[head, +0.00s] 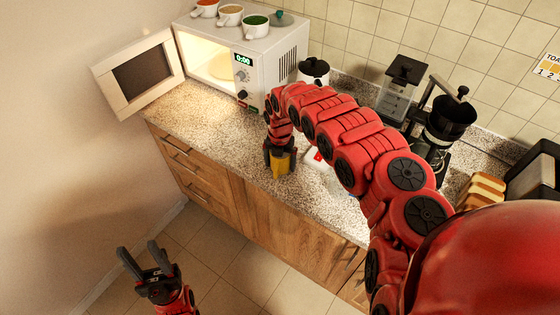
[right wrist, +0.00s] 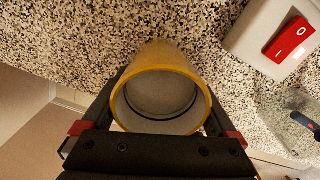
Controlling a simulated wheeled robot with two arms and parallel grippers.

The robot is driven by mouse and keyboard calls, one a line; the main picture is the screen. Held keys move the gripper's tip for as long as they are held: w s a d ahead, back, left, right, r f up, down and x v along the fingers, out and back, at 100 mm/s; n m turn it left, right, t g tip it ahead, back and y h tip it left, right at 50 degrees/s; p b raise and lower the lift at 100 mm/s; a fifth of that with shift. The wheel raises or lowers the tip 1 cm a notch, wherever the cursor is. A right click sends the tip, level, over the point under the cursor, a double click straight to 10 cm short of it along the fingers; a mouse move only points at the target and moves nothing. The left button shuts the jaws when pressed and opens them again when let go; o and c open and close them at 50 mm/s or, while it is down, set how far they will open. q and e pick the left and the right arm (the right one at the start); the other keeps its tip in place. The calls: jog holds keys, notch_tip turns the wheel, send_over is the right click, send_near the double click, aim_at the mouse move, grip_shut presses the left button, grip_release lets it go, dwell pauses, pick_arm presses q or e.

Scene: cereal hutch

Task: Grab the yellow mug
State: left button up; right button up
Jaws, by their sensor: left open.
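The yellow mug (head: 281,168) is near the front edge of the counter in the head view. In the right wrist view the mug (right wrist: 160,90) fills the middle, its round open mouth facing the camera and its inside pale and empty. My right gripper (head: 279,152) has a finger on each side of the mug, with no clear gap, and hides part of it. I cannot tell whether the mug touches the counter. My left gripper (head: 145,258) is open and empty, low on the left over the floor.
A microwave (head: 245,60) with its door (head: 138,75) open stands at the back left, with several cups on top. A white device with a red switch (right wrist: 290,38) lies close to the mug. A coffee grinder (head: 444,122) and toast (head: 482,190) are further right.

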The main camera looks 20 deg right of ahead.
grip_shut()
jog(key=shift+w+a+r, duration=0.1)
jog(key=shift+r, duration=0.05)
dwell(0.4)
